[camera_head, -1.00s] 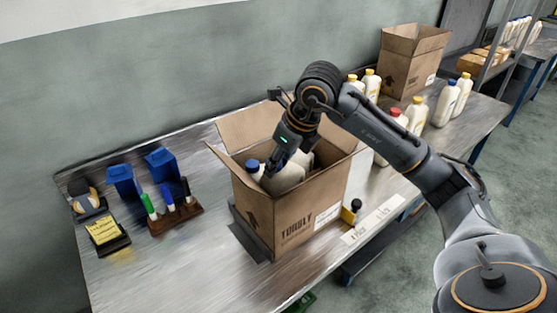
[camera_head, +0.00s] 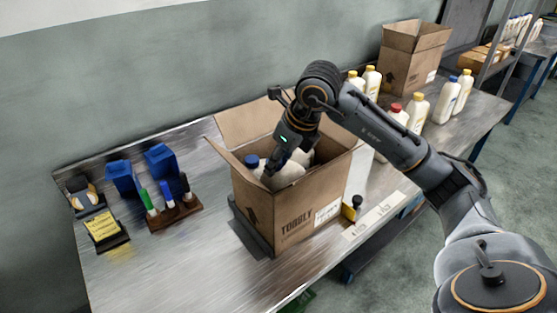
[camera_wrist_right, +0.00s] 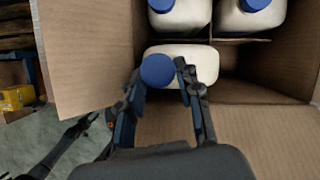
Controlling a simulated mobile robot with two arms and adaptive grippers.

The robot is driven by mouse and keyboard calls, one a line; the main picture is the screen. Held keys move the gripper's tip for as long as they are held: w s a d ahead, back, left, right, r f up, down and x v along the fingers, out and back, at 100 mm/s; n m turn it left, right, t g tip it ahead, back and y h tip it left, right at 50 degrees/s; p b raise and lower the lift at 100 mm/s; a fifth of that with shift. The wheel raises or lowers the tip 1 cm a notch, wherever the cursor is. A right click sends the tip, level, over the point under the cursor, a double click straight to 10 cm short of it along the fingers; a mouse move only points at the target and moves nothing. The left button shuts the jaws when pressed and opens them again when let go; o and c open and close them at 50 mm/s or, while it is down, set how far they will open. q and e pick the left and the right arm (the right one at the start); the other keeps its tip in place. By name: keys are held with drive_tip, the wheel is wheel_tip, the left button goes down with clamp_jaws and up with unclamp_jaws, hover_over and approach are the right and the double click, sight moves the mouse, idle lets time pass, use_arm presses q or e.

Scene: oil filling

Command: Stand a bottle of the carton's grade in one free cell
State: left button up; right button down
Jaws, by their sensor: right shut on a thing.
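The open cardboard carton (camera_head: 295,205) stands on the bench, its printed label facing me. My right gripper (camera_head: 269,171) reaches down into it. In the right wrist view my right gripper (camera_wrist_right: 160,78) is shut on a white bottle (camera_wrist_right: 205,60) by its blue cap (camera_wrist_right: 158,71). This bottle is inside the carton at the near left cell; whether its base touches the floor is hidden. Two more blue-capped bottles (camera_wrist_right: 180,18) and (camera_wrist_right: 250,18) stand in the far cells. The near right cell (camera_wrist_right: 258,75) looks empty. My left gripper is out of view.
Bottles with yellow (camera_head: 417,108), red (camera_head: 398,116) and blue (camera_head: 446,103) caps stand right of the carton. Another open carton (camera_head: 413,62) is behind them. A marker rack (camera_head: 175,213) and blue holders (camera_head: 160,160) are at left. Bare bench lies in front of these.

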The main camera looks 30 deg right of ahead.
sight(282, 175)
drive_tip(key=shift+f+b, duration=2.45)
drive_tip(key=shift+f, duration=0.2)
drive_tip(key=c, duration=0.9)
unclamp_jaws()
drive_tip(key=shift+o, duration=0.4)
drive_tip(key=shift+s+f, duration=0.1)
drive_tip(key=shift+f, duration=0.05)
